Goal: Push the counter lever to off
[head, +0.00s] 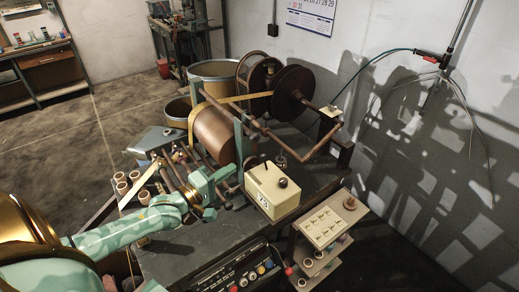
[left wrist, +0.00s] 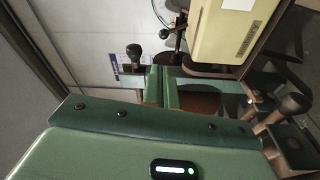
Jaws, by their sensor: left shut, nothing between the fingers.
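The cream counter box (head: 272,190) stands on the dark bench, with a numbered label on its front and a dark round knob (head: 283,183) on it. A thin dark lever-like piece shows at its top, but its setting is too small to tell. My left gripper (head: 233,173) is shut and empty, just left of the box. In the left wrist view the shut fingers (left wrist: 158,85) lie below and left of a cream box (left wrist: 220,35). A dark ball-ended lever (left wrist: 135,53) stands just beyond them; contact cannot be told. My right gripper is out of view.
Behind the box are a large copper-coloured roller (head: 218,138), a dark disc (head: 293,93) and a bent rod (head: 320,150). A cream switch panel (head: 328,220) stands at the right. Small cups (head: 122,188) sit at the left.

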